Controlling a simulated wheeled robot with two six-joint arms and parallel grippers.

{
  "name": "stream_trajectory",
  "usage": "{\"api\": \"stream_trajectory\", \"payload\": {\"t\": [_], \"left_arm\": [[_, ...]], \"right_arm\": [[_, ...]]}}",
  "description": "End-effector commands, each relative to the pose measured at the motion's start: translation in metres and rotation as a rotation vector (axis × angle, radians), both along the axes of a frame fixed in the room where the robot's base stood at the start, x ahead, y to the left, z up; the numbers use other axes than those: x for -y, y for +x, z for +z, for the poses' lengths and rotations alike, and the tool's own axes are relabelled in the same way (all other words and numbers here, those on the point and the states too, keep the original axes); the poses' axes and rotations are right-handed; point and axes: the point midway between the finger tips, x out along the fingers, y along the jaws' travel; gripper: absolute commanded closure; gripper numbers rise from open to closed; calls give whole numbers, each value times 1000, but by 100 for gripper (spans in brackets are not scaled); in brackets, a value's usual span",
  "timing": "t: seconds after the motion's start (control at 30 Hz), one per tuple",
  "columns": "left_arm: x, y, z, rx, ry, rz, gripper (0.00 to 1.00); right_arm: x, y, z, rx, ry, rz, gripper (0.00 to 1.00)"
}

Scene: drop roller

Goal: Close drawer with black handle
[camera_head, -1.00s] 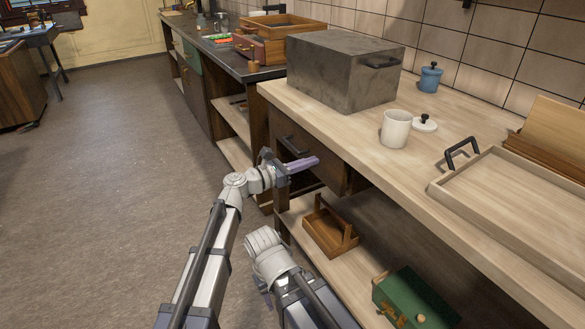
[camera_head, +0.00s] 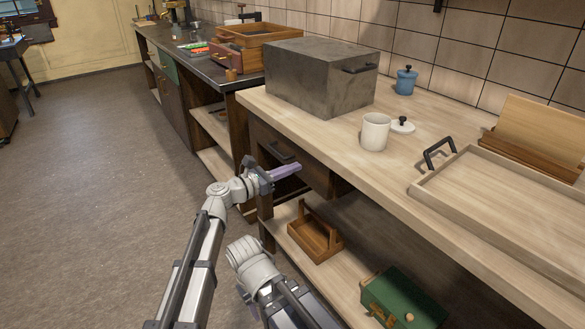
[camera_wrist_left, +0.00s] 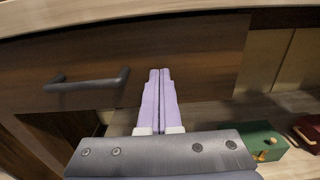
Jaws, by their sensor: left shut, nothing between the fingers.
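The dark brown wooden drawer (camera_head: 318,180) with a black handle (camera_head: 283,154) sits under the light wood counter. In the left wrist view the drawer front (camera_wrist_left: 195,55) spans the upper part, with the black handle (camera_wrist_left: 88,84) to the left of the fingers. My left gripper (camera_head: 285,171) is shut and empty, its purple fingers pointing at the drawer front, right of the handle in the wrist view (camera_wrist_left: 160,82). I cannot tell whether the fingertips touch the front. My right arm's links show low in the head view, but its fingers are not clearly visible.
On the counter stand a grey box (camera_head: 320,78), a white mug (camera_head: 375,131) and a wooden tray (camera_head: 500,190). The shelf below holds a wooden caddy (camera_head: 314,235) and a green box (camera_head: 403,298). The floor at left is clear.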

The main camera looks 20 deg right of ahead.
Motion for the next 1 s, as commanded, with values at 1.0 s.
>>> {"api": "stream_trajectory", "payload": {"t": [1.0], "left_arm": [[-114, -51, -16, 80, 104, -11, 100]], "right_arm": [[0, 0, -1, 0, 0, 0, 50]]}}
